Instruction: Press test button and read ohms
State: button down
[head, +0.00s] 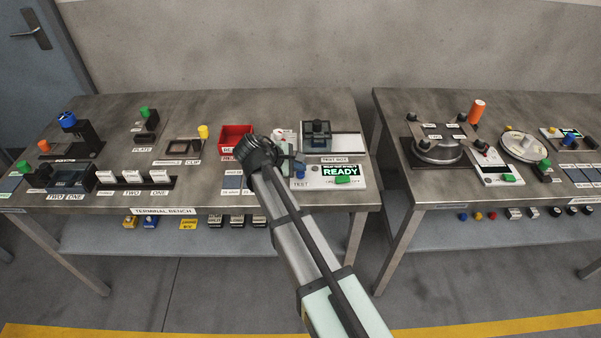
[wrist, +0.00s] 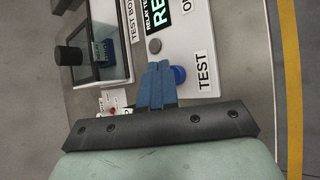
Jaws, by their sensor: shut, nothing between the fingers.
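The relay tester (head: 352,184) is a white box on the left bench, with a lit green READY display (head: 341,171). In the wrist view its display (wrist: 157,22) is partly cut off. The blue test button (wrist: 179,75) sits beside the TEST label (wrist: 203,71). My gripper (wrist: 158,68) is shut and empty; its blue fingertips are over the tester, right beside the button. I cannot tell whether they touch it. In the head view my gripper (head: 298,160) is over the tester's left end. No ohm figure shows.
The clear test box (head: 345,143) with a black knob stands just behind the tester. A red bin (head: 236,138) stands to the left. The right bench (head: 398,108) lies across a gap.

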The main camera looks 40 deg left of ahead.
aim_at(298, 175)
jog(key=shift+f, duration=0.5)
dwell(0.7)
jog(key=shift+r, duration=0.95)
jog(key=shift+r, duration=2.5)
